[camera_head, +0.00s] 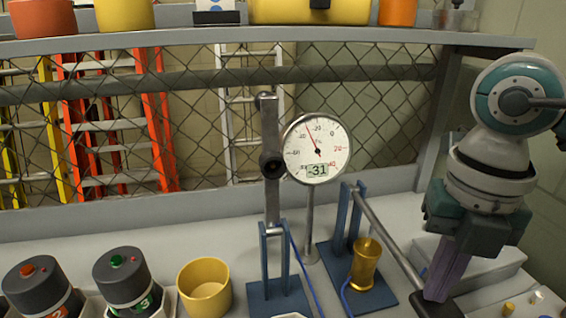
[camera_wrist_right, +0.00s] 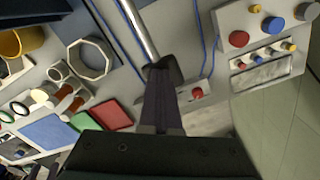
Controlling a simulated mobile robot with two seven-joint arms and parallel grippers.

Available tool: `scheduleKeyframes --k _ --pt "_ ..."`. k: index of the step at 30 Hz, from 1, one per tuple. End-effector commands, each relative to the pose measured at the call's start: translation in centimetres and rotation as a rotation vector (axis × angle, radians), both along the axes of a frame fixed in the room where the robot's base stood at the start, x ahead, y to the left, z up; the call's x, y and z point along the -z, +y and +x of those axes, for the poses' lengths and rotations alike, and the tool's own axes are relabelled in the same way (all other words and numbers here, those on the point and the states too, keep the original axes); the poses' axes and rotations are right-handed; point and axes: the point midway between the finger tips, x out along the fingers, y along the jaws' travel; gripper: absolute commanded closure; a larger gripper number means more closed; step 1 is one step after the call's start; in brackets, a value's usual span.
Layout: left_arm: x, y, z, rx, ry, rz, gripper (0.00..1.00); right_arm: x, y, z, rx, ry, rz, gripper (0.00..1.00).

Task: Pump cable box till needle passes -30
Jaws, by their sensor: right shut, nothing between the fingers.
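A round white gauge (camera_head: 317,148) stands on a post at the back of the bench. Its red needle points up and left, between the -20 and -40 marks, and its display reads -31. In front and to the right is a blue pump stand (camera_head: 352,270) with a brass cylinder (camera_head: 366,262). Its metal lever (camera_head: 392,235) slopes down to the right and ends in a black grip (camera_head: 440,306). My right gripper (camera_head: 436,296) is shut and empty, fingers down at the grip; contact is unclear. The lever also shows in the right wrist view (camera_wrist_right: 137,30). My left gripper is out of view.
A second blue stand (camera_head: 277,290) has an upright lever (camera_head: 271,170) with a black knob. A yellow cup (camera_head: 205,287) and two dark round units stand at left. A shelf (camera_head: 280,37) and mesh fence are behind.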

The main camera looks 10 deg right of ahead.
Motion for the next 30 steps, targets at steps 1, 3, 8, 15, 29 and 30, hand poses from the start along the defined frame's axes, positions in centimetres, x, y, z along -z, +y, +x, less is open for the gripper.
scheduleKeyframes --k 1,3,8,15,29,30 --pt "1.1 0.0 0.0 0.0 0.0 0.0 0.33 1.2 -0.2 0.1 0.003 -0.003 -0.006 1.0" --pt "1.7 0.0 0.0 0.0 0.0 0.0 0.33 2.0 -0.2 0.0 0.004 -0.002 -0.007 1.0" --pt "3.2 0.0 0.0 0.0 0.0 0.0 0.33 3.8 -0.3 0.0 0.004 0.0 -0.009 1.0" --pt "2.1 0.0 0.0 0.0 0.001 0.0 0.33 2.7 -0.3 -0.1 0.004 0.003 -0.009 1.0" --pt "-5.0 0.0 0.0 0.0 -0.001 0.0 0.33 -5.5 -0.3 -0.1 0.003 0.003 -0.008 1.0" --pt "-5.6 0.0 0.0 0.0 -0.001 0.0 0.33 -6.2 -0.3 -0.1 0.003 0.003 -0.008 1.0"
